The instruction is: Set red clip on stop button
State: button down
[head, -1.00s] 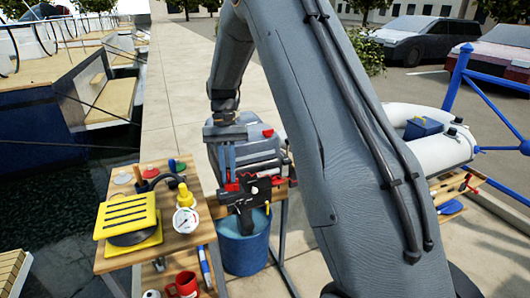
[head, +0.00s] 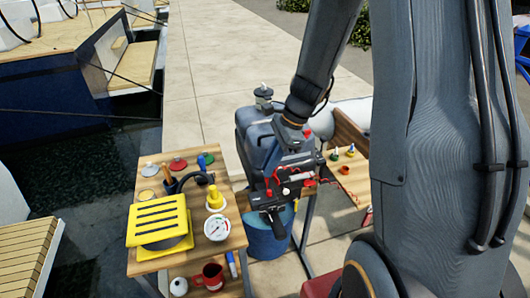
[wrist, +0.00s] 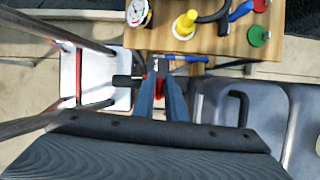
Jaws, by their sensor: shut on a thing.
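My gripper (wrist: 161,80) is in the middle of the wrist view, its two blue-grey fingers close together at a black control piece (wrist: 165,69). It is shut on a small red part, the red clip (wrist: 154,87), mostly hidden by the fingers. In the head view my gripper (head: 286,168) is low over the front of the grey outboard motor (head: 257,140), by its black handle (head: 272,217).
A wooden bench (head: 154,192) at left holds a yellow slatted object (head: 158,215), a gauge (head: 217,228) and a yellow-topped item (head: 215,196). A blue bucket (head: 268,240) stands below the motor. A red mug (head: 212,274) sits on the lower shelf. Water lies at left.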

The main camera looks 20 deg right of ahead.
jog(key=shift+a+f+b, duration=0.15)
jog(key=shift+f+b, duration=1.15)
jog(key=shift+f, duration=0.1)
notch_tip(320, 180, down, 3)
jog(key=b, duration=0.3)
jog(key=shift+p, duration=0.5)
jog(key=shift+f+b, duration=0.35)
jog(key=shift+f, duration=0.1)
dwell(0.5)
jog(key=c, duration=2.1)
grip_release()
jog(key=shift+r, duration=0.15)
